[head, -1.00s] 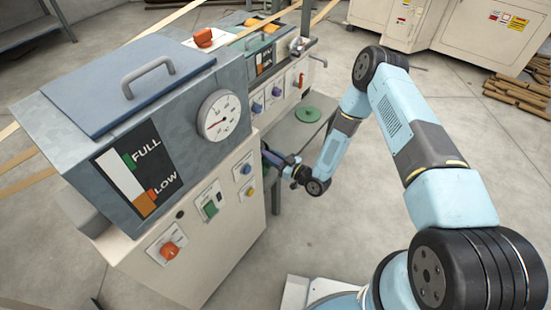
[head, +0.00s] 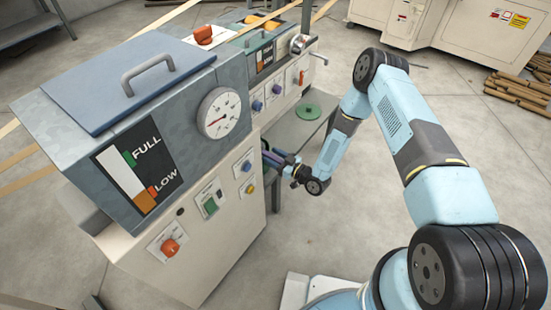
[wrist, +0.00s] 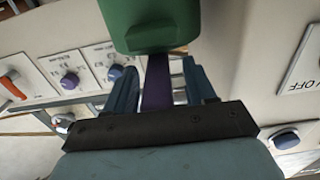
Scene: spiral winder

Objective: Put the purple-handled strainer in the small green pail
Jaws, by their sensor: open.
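My gripper (head: 277,158) is beside the cream machine's right side in the head view, small and partly hidden by the machine's edge. In the wrist view my gripper (wrist: 160,85) is open, with a blue finger on each side. The strainer's purple handle (wrist: 157,82) lies between the fingers, with gaps on both sides. It runs up to a green body (wrist: 150,25) at the top of the view, which looks like the small green pail but is cut off by the frame. The strainer's head is hidden, so I cannot tell whether it is inside the pail.
The cream machine (head: 215,250) with a grey hopper, dial and knobs stands close on the left. A grey bench (head: 290,132) with a green disc (head: 308,111) is behind the gripper. Knob panels also flank the gripper in the wrist view.

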